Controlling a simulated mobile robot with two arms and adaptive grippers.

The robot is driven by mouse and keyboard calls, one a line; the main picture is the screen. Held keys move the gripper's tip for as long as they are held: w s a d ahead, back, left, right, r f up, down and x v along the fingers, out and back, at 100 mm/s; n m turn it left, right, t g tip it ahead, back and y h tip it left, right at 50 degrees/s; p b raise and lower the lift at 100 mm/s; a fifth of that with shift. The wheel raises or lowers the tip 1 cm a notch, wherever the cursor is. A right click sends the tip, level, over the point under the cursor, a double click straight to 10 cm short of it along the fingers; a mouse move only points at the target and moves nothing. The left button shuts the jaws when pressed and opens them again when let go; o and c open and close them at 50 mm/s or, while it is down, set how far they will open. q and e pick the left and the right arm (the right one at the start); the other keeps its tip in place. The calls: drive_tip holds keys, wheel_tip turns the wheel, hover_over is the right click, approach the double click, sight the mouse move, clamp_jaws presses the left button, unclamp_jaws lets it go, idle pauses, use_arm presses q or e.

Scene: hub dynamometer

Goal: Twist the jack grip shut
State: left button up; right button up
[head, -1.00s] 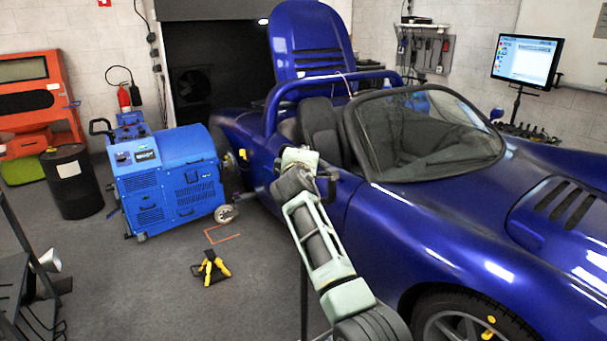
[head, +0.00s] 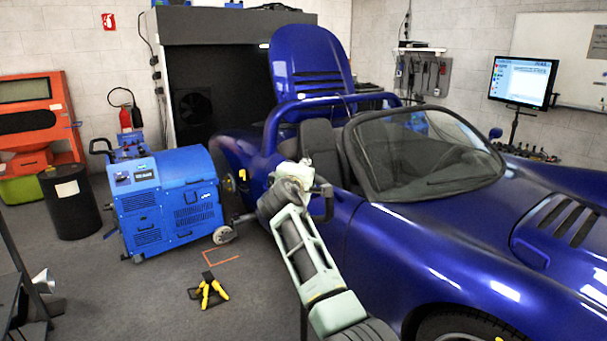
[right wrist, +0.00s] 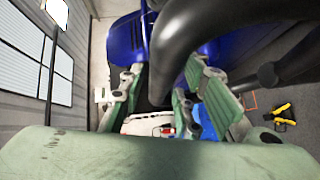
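My right gripper (head: 300,172) is at the end of the arm that comes in from the lower right, beside the blue car's door. A dark bar (head: 328,200), which looks like part of the jack grip, shows just right of it. In the right wrist view a thick dark curved tube (right wrist: 182,45) comes down from the top between the two separated green fingers of my right gripper (right wrist: 166,85). Whether the fingers press on the tube is unclear. The jack's lower part is hidden behind my arm in the head view. My left gripper is in neither view.
The blue car (head: 400,230) fills the right side, close to my arm. A blue wheeled machine (head: 165,205) stands left of it. A yellow-handled item (head: 210,291) lies on the floor. A black drum (head: 68,205) stands at left. Open floor lies between.

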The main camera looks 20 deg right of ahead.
drive_tip(key=shift+s+a, duration=0.3)
drive_tip(key=shift+s, duration=0.1)
drive_tip(key=v, duration=1.1)
drive_tip(key=shift+s, duration=0.1)
